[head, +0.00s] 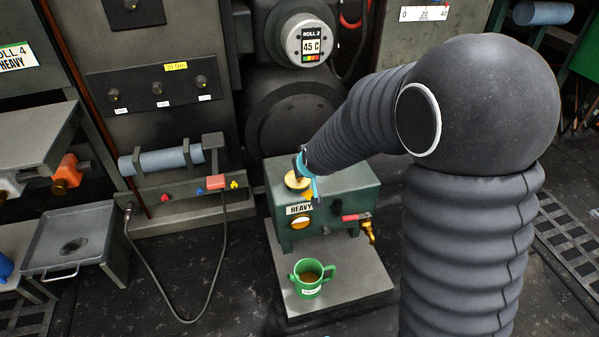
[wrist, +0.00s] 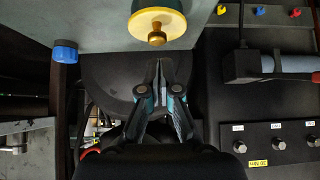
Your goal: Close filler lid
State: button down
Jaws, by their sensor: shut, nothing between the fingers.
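The filler lid (head: 297,181) is a round brass disc on top of the green box labelled HEAVY (head: 335,185). In the head view my gripper partly covers it, and I cannot tell there whether it lies fully flat. In the wrist view the lid (wrist: 158,20) shows as a pale yellow disc with a small brass knob (wrist: 157,36) at its near edge. My gripper (head: 304,167) is just behind and above the lid. Its fingers (wrist: 160,66) are shut and empty, with their tips pointing toward the knob and a small gap seeming to lie between.
A green mug (head: 309,279) with brown liquid stands on the grey plinth (head: 362,285) before the box. A brass tap with a red handle (head: 356,217) juts from the box's front. The roll machine (head: 293,110) rises close behind. A cable (head: 165,300) hangs at left.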

jog(key=s+d+f+g+h, duration=0.15)
jog(key=s+d, duration=0.25)
jog(key=s, duration=0.5)
jog(key=s+d+f+g, duration=0.3)
jog(key=s+d, duration=0.1)
jog(key=s, duration=0.5)
jog(key=s+d+r+m+p, duration=0.1)
jog(key=s+d+r, duration=0.3)
jog(key=r, duration=0.4)
jog(key=s+d+r+m+t+h+p, duration=0.1)
jog(key=s+d+r, duration=0.3)
jog(key=r, duration=0.4)
jog(key=s+d+r+m+t+p, duration=0.1)
jog(key=s+d+r+m+p, duration=0.1)
jog(key=r, duration=0.7)
jog(key=s+d+p, duration=0.1)
jog(key=s+d, duration=0.1)
jog(key=s, duration=0.1)
jog(key=shift+d, duration=0.4)
jog(key=shift+r, duration=0.1)
